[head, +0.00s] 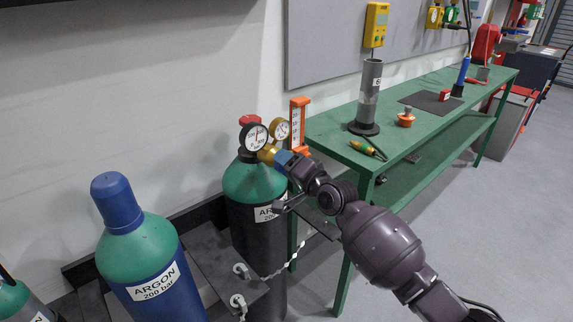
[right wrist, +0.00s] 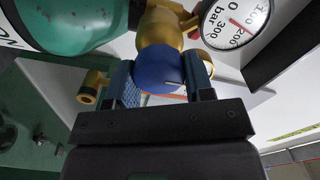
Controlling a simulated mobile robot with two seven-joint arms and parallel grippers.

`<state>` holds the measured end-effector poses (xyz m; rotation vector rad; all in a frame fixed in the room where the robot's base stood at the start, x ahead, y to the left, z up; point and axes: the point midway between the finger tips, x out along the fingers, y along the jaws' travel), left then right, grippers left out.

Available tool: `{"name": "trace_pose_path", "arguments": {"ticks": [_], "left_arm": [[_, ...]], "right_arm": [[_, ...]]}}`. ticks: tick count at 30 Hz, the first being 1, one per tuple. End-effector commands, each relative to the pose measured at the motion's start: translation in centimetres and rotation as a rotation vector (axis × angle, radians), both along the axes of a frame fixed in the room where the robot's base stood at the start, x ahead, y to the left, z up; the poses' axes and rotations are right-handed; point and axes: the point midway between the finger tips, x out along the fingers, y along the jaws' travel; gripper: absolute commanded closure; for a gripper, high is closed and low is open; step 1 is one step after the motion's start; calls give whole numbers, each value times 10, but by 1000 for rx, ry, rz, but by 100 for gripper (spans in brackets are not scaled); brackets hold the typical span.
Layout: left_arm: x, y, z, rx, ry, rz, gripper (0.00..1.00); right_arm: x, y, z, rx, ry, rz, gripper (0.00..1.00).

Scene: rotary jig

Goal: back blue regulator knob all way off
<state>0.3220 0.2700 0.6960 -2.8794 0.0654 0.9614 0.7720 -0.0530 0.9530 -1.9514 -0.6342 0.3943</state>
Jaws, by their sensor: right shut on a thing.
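The blue regulator knob (right wrist: 158,72) sits on the front of the brass regulator body (right wrist: 160,28). In the head view the knob (head: 284,157) shows just at the tip of my right arm. My right gripper (right wrist: 160,78) is shut on the knob, with one finger on each side of it. It also shows in the head view (head: 290,163). The regulator is on a green-topped argon cylinder (head: 254,185), with a white dial gauge (head: 254,137) and a yellowish gauge (head: 280,129) above the knob. The knob's back side is hidden. My left gripper is not in view.
A second argon cylinder (head: 150,262) with a blue cap stands to the left. A chain (head: 280,268) hangs at the front of the gripped cylinder. A green workbench (head: 335,133) stands close on the right, with an orange-and-white flow tube (head: 298,122) near its corner.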

Motion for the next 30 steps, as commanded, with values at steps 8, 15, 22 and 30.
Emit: {"name": "trace_pose_path", "arguments": {"ticks": [8, 15, 22, 30], "left_arm": [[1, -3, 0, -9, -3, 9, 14], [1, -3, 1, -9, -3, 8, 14], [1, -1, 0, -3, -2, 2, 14], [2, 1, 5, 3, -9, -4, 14]], "right_arm": [[0, 0, 0, -8, -5, 0, 76], [0, 0, 0, -7, -4, 0, 32], [0, 0, 0, -6, -3, 0, 27], [-10, -8, 1, -5, -4, -1, 27]]}}
